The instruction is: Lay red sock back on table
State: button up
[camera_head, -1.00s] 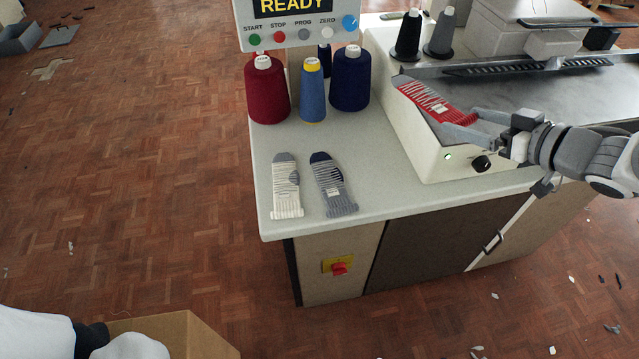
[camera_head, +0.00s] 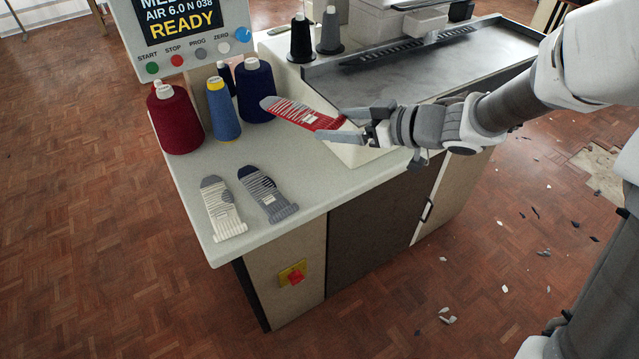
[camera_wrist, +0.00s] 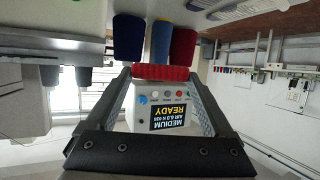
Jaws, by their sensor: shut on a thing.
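The red sock (camera_head: 304,115) has a grey toe and pale marks. My gripper (camera_head: 348,123) is shut on its right end and holds it out to the left, in front of the white machine block at the table's back. The sock looks raised above the table (camera_head: 190,172), though the exact gap cannot be told. In the wrist view the sock (camera_wrist: 161,73) shows as a red band between the fingertips of my gripper (camera_wrist: 163,82). A white striped sock (camera_head: 222,208) and a grey striped sock (camera_head: 267,193) lie side by side on the table's front left.
Red (camera_head: 175,120) and blue (camera_head: 223,110) yarn cones and a navy cone (camera_head: 255,92) stand at the table's back left. A control panel (camera_head: 185,35) reading READY rises behind them. Table surface right of the grey sock is clear.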

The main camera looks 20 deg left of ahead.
aim_at(336, 189)
notch_tip(336, 189, down, 16)
jog(key=b, duration=0.7)
jog(key=shift+r, duration=0.15)
jog(key=o, duration=1.2)
jog(key=p+v, duration=0.4)
jog(key=v, duration=0.8)
